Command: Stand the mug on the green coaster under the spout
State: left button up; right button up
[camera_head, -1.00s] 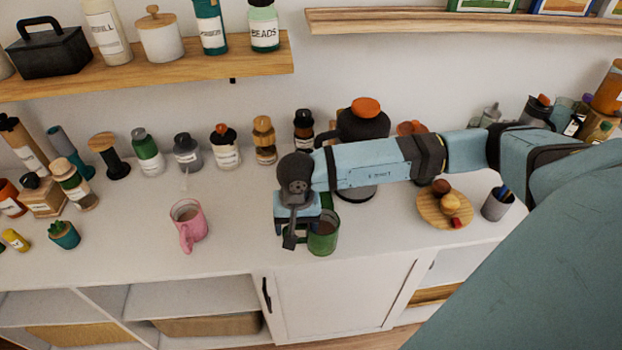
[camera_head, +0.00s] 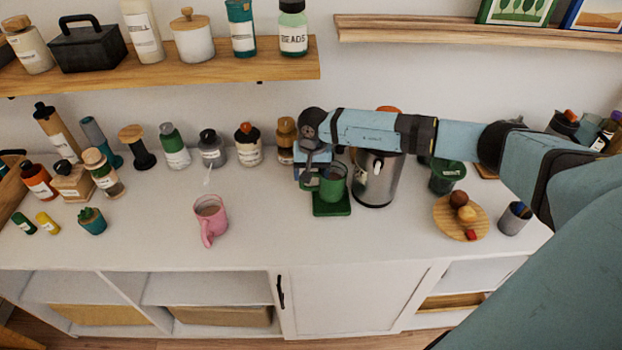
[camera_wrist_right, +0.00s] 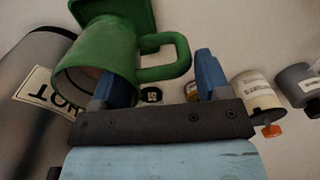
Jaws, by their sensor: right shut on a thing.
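The green mug (camera_head: 334,183) is upright at the green coaster (camera_head: 332,210), close to the steel dispenser (camera_head: 376,180). I cannot tell whether its base touches the coaster. My right gripper (camera_head: 311,180) is shut on the mug at its handle side, from the left. In the wrist view the right gripper's blue fingers (camera_wrist_right: 164,85) lie either side of the mug's handle (camera_wrist_right: 178,58). The mug (camera_wrist_right: 112,58) hides part of the coaster (camera_wrist_right: 140,12) there. The dispenser's spout is largely hidden by the arm and mug in the head view. My left gripper is out of view.
A pink mug (camera_head: 210,220) stands left on the white counter (camera_head: 262,240). Several bottles and jars line the wall behind. A dark green pot (camera_head: 446,176) and a round wooden board (camera_head: 462,217) are to the right. The counter front is clear.

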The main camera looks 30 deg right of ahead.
notch_tip(320, 180, down, 3)
jog(key=shift+w+p, duration=0.15)
jog(key=shift+p, duration=0.35)
jog(key=shift+d+f, duration=0.1)
jog(key=shift+f, duration=0.1)
jog(key=shift+f+b, duration=0.2)
jog(key=shift+b, duration=0.1)
jog(key=o, duration=1.2)
jog(key=shift+r, duration=0.1)
